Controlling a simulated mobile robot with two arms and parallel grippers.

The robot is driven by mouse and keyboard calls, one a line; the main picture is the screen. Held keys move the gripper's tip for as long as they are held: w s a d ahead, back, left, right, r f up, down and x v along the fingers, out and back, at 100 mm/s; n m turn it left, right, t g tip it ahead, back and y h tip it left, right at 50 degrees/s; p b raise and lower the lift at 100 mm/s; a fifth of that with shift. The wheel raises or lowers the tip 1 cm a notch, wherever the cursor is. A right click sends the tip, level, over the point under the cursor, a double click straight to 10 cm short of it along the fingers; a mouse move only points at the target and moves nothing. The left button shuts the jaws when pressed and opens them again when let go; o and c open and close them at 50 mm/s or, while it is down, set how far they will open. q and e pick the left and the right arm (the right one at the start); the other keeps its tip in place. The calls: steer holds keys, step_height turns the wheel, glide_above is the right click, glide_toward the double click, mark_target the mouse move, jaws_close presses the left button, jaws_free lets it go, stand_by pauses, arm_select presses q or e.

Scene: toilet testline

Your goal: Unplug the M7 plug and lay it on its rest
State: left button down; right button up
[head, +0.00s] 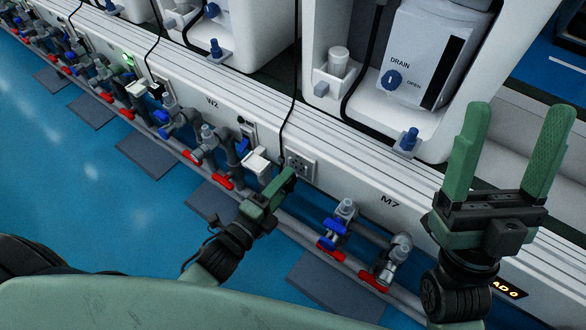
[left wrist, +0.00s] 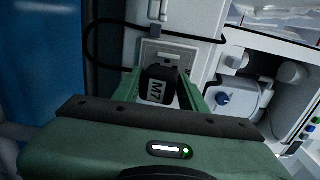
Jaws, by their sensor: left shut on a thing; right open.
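In the head view the fingers hide most of the plug. A pale socket plate (head: 302,166) on the bench front is just beyond the fingertips. A similar plate (left wrist: 164,51) shows behind the plug in the wrist view. I cannot tell whether the plug is seated or just clear of it. My right gripper (head: 518,112) is open and empty, fingers raised, at the right.
A white block (head: 257,163) stands left of my left gripper. A black cable (head: 296,80) hangs down towards the plug. Pipes with blue valves (head: 334,231) and red handles (head: 374,282) run below the M7 label (head: 390,200). The blue floor (head: 100,220) is open at left.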

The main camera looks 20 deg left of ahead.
arm_select(q)
steer(key=shift+p+v, duration=0.5)
steer(key=shift+v, duration=1.3)
arm_select(e)
steer(key=shift+w+a+f+g+h, duration=0.15)
steer(key=shift+w+f+g, duration=0.3)
steer(key=shift+w, duration=0.25)
steer(key=shift+w+a+f+g+h, duration=0.1)
steer(key=shift+w+f+g, duration=0.25)
steer(key=shift+w+g, duration=0.25)
steer(key=shift+w+a+f+g+h, duration=0.15)
steer(key=shift+w+f+g, duration=0.25)
steer(key=shift+w, duration=0.4)
